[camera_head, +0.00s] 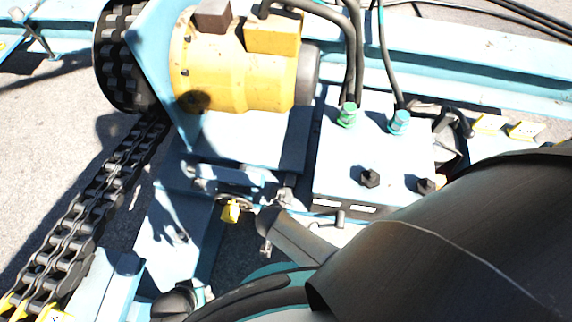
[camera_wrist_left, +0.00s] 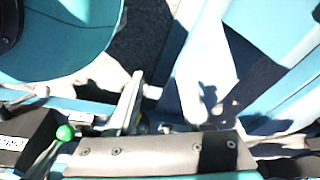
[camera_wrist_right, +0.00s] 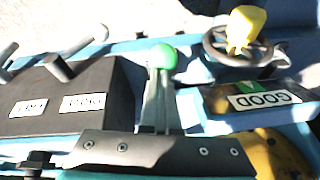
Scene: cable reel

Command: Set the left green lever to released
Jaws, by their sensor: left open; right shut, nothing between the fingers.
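A green ball-topped lever (camera_wrist_right: 165,58) stands between the black labelled box and a black handwheel in the right wrist view. My right gripper (camera_wrist_right: 157,75) is shut with nothing between its fingers. Its tips are right at the green knob; I cannot tell whether they touch it. In the left wrist view a green knob on a pale lever (camera_wrist_left: 65,132) is at the lower left. My left gripper (camera_wrist_left: 163,100) is open and empty, to the right of that lever. In the head view a dark arm link covers the lower right, and I cannot make out a green lever knob.
A handwheel with a yellow part (camera_wrist_right: 240,30) and a "GOOD" label plate (camera_wrist_right: 265,100) are close to the right gripper. A labelled black box (camera_wrist_right: 75,95) carries grey levers. The yellow motor (camera_head: 240,70) and chain (camera_head: 75,225) stand further left in the head view.

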